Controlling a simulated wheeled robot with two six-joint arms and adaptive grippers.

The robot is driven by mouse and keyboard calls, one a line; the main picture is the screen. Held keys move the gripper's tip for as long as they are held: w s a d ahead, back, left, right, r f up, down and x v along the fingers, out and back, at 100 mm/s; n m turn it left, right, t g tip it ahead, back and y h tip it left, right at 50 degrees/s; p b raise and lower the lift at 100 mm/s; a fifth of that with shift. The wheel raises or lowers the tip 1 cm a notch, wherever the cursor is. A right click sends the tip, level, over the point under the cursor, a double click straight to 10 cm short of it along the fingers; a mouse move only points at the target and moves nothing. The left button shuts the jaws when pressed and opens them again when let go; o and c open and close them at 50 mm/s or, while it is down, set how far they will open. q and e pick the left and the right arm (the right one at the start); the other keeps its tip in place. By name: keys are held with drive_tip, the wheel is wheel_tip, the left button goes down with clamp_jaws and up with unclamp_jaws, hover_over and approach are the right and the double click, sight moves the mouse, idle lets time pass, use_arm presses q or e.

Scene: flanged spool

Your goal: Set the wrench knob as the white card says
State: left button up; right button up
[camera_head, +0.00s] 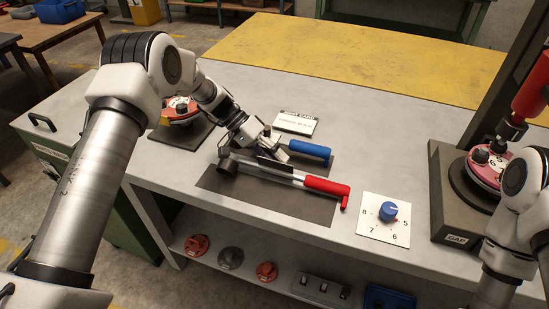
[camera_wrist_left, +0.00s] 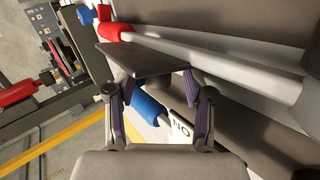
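A white card (camera_head: 295,122) stands at the back of the bench; its lines are too small to read surely. A torque wrench with a red handle (camera_head: 326,186) lies across the dark mat (camera_head: 290,205). A blue knob (camera_head: 388,210) sits on a white plate (camera_head: 371,229) with numbers including 5, 6, 7 and 8. My left gripper (camera_head: 275,150) is low over the wrench shaft, by a blue-handled tool (camera_head: 310,149). In the left wrist view, a dark flat piece (camera_wrist_left: 140,57) lies across its fingertips; I cannot tell whether it is gripped. My right gripper is out of view.
A flanged spool fixture (camera_head: 487,165) stands on the right, and another red flanged part (camera_head: 181,111) sits at the back left. Several parts lie on the shelf below (camera_head: 230,258). The bench around the numbered plate is mostly clear.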

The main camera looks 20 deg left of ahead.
use_arm(q)
drive_tip(key=shift+r, duration=0.1)
drive_tip(key=v, duration=1.1)
drive_tip(key=shift+a, duration=0.45)
drive_tip(key=shift+w, duration=0.1)
